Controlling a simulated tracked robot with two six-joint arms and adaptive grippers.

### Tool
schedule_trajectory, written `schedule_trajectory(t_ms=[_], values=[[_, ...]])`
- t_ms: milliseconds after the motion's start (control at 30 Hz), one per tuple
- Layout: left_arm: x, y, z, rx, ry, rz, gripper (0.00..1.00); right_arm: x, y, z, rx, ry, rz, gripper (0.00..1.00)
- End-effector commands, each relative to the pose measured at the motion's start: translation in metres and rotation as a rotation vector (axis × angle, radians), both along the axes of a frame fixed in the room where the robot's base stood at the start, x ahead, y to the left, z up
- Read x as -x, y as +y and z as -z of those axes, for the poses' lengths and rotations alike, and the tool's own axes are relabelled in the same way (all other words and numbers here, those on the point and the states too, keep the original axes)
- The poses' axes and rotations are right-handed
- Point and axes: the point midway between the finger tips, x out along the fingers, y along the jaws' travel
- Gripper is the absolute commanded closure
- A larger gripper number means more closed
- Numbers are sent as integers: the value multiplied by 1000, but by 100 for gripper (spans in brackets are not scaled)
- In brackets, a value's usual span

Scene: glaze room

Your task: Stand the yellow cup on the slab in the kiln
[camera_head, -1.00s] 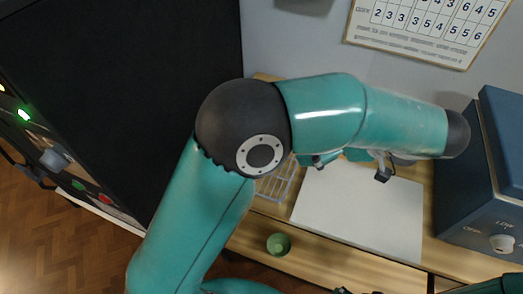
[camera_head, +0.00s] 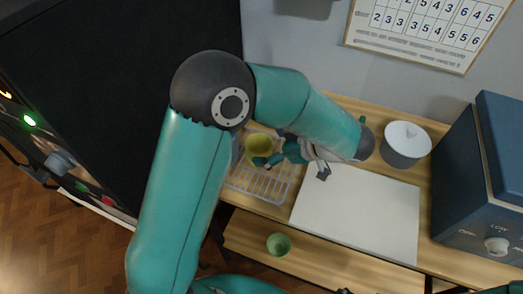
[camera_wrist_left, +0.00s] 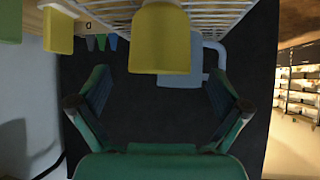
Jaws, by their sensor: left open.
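The yellow cup (camera_head: 259,147) stands on a wire rack (camera_head: 262,185) on the bench. My left gripper (camera_head: 291,164) is just to the right of the cup, open and empty. In the left wrist view, its fingers (camera_wrist_left: 158,105) are spread wide, with the yellow cup (camera_wrist_left: 160,42) beyond them near the top, apart from them. At the head view's bottom edge, small dark tips may be my right gripper (camera_head: 357,291), mostly cut off. I cannot clearly make out the kiln's chamber or slab.
A tall black cabinet (camera_head: 110,95) with lit controls stands left. A blue box (camera_head: 490,195) with a knob stands right. A white lidded pot (camera_head: 406,150) and bare white board (camera_head: 360,215) are on the bench. A green cup (camera_head: 278,244) stands lower, at the front.

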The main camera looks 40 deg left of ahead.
Motion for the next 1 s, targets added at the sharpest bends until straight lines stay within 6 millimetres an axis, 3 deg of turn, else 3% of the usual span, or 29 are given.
schedule_trajectory(t_ms=[100, 233, 533, 933, 1000], values=[[0, 17, 5, -1, 6, -3, 0, 0, 0, -15, 0, 0, 0, 5], [0, 29, 17, -1, 4, -2, 0, 0, 0, -17, 0, 0, 0, 5], [0, 32, 21, 0, 1, -1, 0, 0, 0, -17, 0, 0, 0, 5], [-1, 32, 21, 0, 1, -1, 67, 0, 0, -17, 0, 0, 0, 5], [-1, 32, 21, -1, 0, 0, 68, 0, 0, -17, 0, 0, 0, 5]])
